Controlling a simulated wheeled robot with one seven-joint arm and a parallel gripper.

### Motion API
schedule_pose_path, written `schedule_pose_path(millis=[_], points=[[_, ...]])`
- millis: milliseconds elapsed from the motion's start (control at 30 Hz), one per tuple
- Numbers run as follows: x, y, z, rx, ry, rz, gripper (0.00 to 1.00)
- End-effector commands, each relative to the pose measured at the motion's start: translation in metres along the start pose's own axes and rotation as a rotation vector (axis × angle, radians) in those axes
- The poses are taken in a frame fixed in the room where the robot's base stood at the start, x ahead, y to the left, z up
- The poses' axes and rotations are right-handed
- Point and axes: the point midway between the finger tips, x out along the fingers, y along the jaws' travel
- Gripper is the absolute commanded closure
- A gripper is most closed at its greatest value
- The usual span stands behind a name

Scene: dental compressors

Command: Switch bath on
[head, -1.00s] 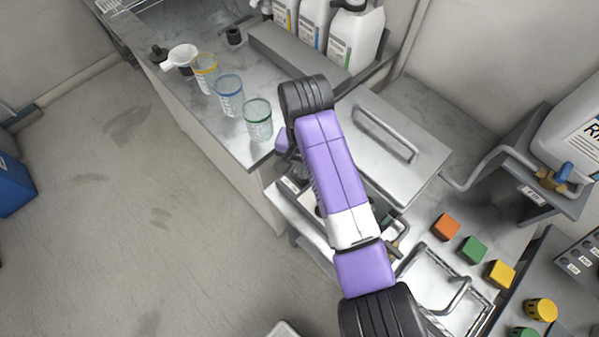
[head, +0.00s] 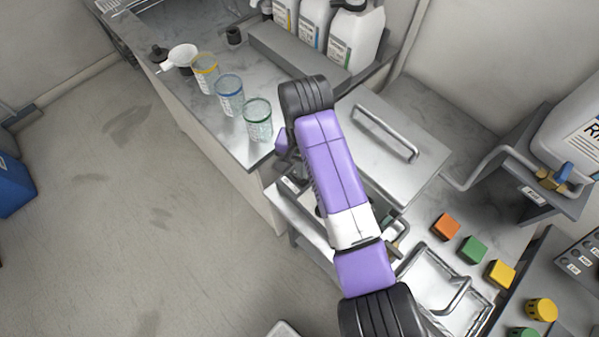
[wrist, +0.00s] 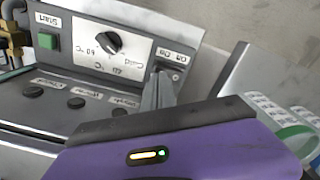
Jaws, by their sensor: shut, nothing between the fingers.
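The bath shows in the head view as a steel box with a handled lid (head: 410,165), mostly behind my arm. In the wrist view its front panel (wrist: 75,55) appears upside down, with a green Start button (wrist: 48,41), a black temperature dial (wrist: 100,43) and an On/Off label (wrist: 172,58). My gripper (wrist: 158,85) is shut and empty, its fingertips close to the panel by the On/Off label. The fingers hide most of the switch there, so I cannot tell its position or whether they touch it. In the head view my arm hides the gripper.
Three beakers with coloured rims (head: 229,95) stand on the counter left of the arm. White bottles (head: 355,35) stand behind. Coloured blocks (head: 473,249) and a wire-handled tray (head: 445,290) lie at right. A large container with a tap (head: 570,140) is far right.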

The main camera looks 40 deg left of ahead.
Motion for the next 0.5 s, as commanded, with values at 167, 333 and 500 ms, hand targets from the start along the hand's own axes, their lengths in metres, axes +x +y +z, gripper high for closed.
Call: schedule_pose_path(millis=[167, 333, 500], points=[[0.0029, 0.0, 0.0002, 0.0, -0.001, 0.0, 1.0], [0.0052, -0.0001, 0.0002, 0.0, -0.001, 0.0, 1.0], [0.0075, -0.0001, 0.0002, 0.0, 0.0, 0.0, 1.0]])
